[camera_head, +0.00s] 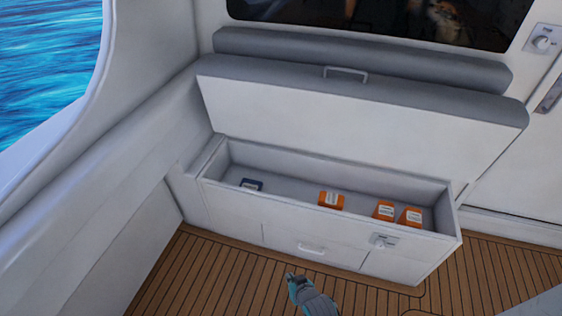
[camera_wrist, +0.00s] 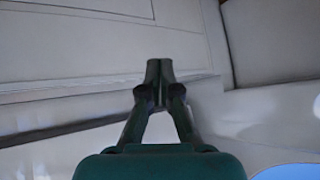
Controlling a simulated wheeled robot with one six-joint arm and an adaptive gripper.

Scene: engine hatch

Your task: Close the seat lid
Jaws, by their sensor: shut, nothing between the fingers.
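The seat lid (camera_head: 360,110) stands raised at the back of the bench in the head view. Its white underside faces me, and its grey cushioned edge with a handle (camera_head: 345,74) is at the top. The open seat box (camera_head: 330,223) below it shows its inside. My gripper (camera_head: 293,277) is low in front of the box, over the floor, and apart from the lid. In the wrist view my gripper (camera_wrist: 159,68) has its fingertips together with nothing between them, in front of pale panels.
Inside the box lie several orange items (camera_head: 331,200) and a dark blue item (camera_head: 251,185). A grey backrest (camera_head: 360,58) is behind the lid. A white wall (camera_head: 120,165) bounds the left side. Wooden floor (camera_head: 220,275) is clear in front.

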